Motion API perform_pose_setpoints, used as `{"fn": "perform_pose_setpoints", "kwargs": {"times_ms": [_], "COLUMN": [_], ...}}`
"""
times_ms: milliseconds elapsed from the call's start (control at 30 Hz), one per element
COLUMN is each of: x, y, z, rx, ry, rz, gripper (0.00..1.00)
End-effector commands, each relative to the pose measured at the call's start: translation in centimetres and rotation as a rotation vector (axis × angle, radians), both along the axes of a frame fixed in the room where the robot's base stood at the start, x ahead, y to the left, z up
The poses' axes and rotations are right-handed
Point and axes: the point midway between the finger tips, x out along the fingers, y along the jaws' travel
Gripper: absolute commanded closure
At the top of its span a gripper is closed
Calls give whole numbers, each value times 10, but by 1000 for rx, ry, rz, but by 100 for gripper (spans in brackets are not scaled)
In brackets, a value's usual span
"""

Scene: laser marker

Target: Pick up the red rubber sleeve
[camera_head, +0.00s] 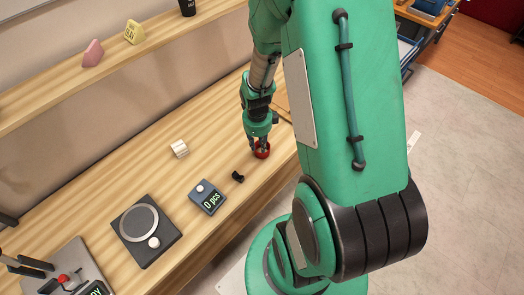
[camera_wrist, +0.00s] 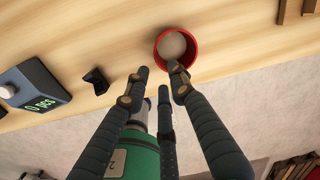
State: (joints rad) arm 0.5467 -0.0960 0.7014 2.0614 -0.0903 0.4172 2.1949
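The red rubber sleeve (camera_head: 262,154) stands on the wooden bench near its front edge. In the wrist view the sleeve (camera_wrist: 192,54) is a red ring seen from above, with a pale grey inside. My gripper (camera_head: 258,144) points down at the sleeve in the head view and partly hides it. In the wrist view my gripper (camera_wrist: 160,76) has its fingers spread, with nothing seen between them. One fingertip overlaps the sleeve's near rim; I cannot tell whether it touches. The other fingertips show outside the ring.
A small black part (camera_head: 238,176) and a counter reading "0 pcs" (camera_head: 208,197) lie left of the sleeve. A scale-like device (camera_head: 147,228) sits at the lower left. The bench between the sleeve and pale block is clear.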

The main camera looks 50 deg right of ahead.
Motion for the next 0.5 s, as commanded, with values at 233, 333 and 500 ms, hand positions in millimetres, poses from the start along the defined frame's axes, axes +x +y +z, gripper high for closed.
{"fn": "perform_pose_setpoints", "kwargs": {"times_ms": [233, 333, 500], "x": [1, 1, 1], "y": [-1, -1, -1], "z": [-17, -17, -16], "rx": [0, 0, 0], "ry": [0, -1, -1], "rz": [0, 0, 0], "gripper": [76, 76, 76]}}
